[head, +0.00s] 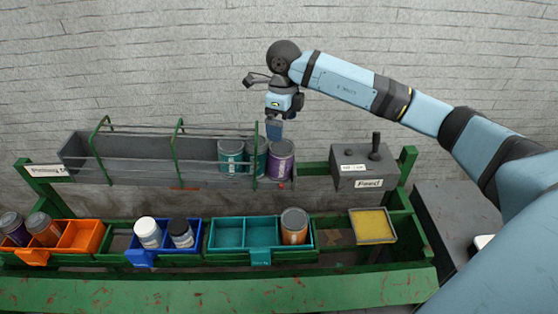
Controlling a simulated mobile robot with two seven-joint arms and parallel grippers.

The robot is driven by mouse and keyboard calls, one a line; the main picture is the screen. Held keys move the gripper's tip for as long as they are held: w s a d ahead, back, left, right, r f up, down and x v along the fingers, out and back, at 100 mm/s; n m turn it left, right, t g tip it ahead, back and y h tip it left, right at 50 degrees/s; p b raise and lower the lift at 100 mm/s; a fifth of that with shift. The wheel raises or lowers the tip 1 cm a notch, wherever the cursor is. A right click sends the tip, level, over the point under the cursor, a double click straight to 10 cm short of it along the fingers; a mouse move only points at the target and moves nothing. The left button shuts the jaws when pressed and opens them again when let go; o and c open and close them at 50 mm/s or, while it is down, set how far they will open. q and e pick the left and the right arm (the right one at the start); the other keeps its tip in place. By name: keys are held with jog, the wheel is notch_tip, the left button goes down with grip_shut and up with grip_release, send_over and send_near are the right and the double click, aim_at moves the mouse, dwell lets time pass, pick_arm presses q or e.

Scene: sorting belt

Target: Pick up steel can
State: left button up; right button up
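Cans with grey metal lids stand at the right end of the grey trough: a purple can (281,161), a teal can (231,157) and another teal can (262,158) between them. My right gripper (274,130) points down just above the purple can and the middle teal can. Its fingers overlap in this view, so I cannot tell whether they are open or whether they touch a lid. More lidded cans stand in the bins: an orange can (294,227) in the teal bin, and a purple can (14,229) and a brown-orange can (43,230) in the orange bin. My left gripper is not in view.
Green rails (178,152) arch over the grey trough (150,148). A grey control box (363,170) with a lever stands to its right. The blue bin (164,243) holds a white bottle and a dark bottle. The teal bin (262,252) has two empty compartments. A yellow tray (372,225) lies right.

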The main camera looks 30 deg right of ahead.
aim_at(282, 146)
notch_tip(282, 146, down, 3)
jog(key=shift+w+f, duration=0.15)
jog(key=shift+f, duration=0.05)
jog(key=shift+f+p, duration=0.3)
jog(key=shift+f, duration=0.1)
notch_tip(282, 146, down, 4)
jog(key=shift+r+p, duration=0.2)
jog(key=shift+p, duration=0.3)
jog(key=shift+f, duration=0.45)
jog(key=c, duration=1.1)
jog(key=shift+r, duration=0.15)
